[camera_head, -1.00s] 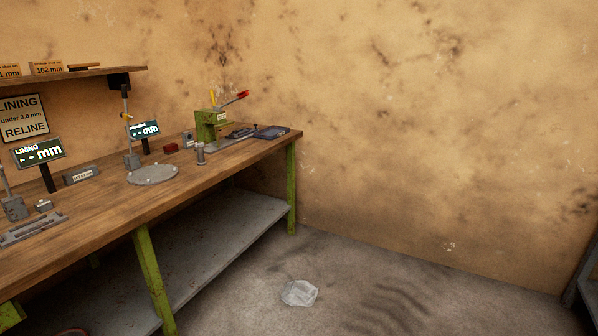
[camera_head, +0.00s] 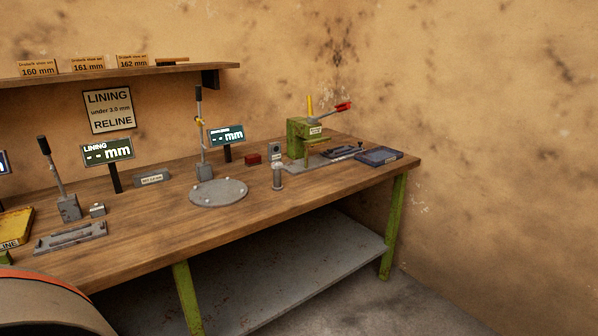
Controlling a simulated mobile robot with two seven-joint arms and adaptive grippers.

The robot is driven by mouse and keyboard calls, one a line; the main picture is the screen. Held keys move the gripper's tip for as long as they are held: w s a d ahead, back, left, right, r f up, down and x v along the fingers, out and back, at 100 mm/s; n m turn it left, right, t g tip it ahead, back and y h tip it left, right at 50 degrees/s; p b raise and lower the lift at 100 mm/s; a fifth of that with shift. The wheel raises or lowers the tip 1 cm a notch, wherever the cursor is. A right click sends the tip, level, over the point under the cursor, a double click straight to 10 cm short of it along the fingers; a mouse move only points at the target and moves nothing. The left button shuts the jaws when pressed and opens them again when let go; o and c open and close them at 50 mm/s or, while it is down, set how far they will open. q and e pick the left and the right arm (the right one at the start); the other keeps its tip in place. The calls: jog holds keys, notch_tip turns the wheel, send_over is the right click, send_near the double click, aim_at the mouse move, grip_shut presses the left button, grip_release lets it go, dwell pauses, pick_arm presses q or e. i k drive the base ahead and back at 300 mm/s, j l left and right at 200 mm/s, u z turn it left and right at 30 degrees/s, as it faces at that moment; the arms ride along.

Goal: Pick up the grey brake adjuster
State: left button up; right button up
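No part in view can be told for certain as the grey brake adjuster. Small grey parts stand on the wooden bench (camera_head: 150,236): an upright grey cylinder (camera_head: 277,177) right of the round grey plate (camera_head: 218,192), and a small grey block (camera_head: 97,210) behind a flat grey fixture (camera_head: 70,237) at the left. Neither of my grippers is in view.
A green press (camera_head: 302,137) with a red-tipped lever and a dark blue tray (camera_head: 379,156) stand at the bench's right end. Digital displays (camera_head: 107,150) stand along the back. A large round part (camera_head: 45,305) with an orange band is at lower left. A grey shelf (camera_head: 300,265) lies below.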

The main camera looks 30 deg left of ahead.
aim_at(278, 186)
jog(key=i+u, duration=0.15)
jog(key=i, duration=0.3)
jog(key=i+l+u, duration=0.1)
jog(key=i, duration=0.4)
jog(key=i+l+u, duration=0.15)
jog(key=i, duration=0.3)
jog(key=i+l+u, duration=0.2)
jog(key=i+u, duration=0.25)
jog(key=i+l+u, duration=0.25)
jog(key=u, duration=0.2)
jog(key=i+l+u, duration=0.25)
jog(key=l+u, duration=0.2)
jog(key=i+l+u, duration=0.2)
jog(key=l+u, duration=0.25)
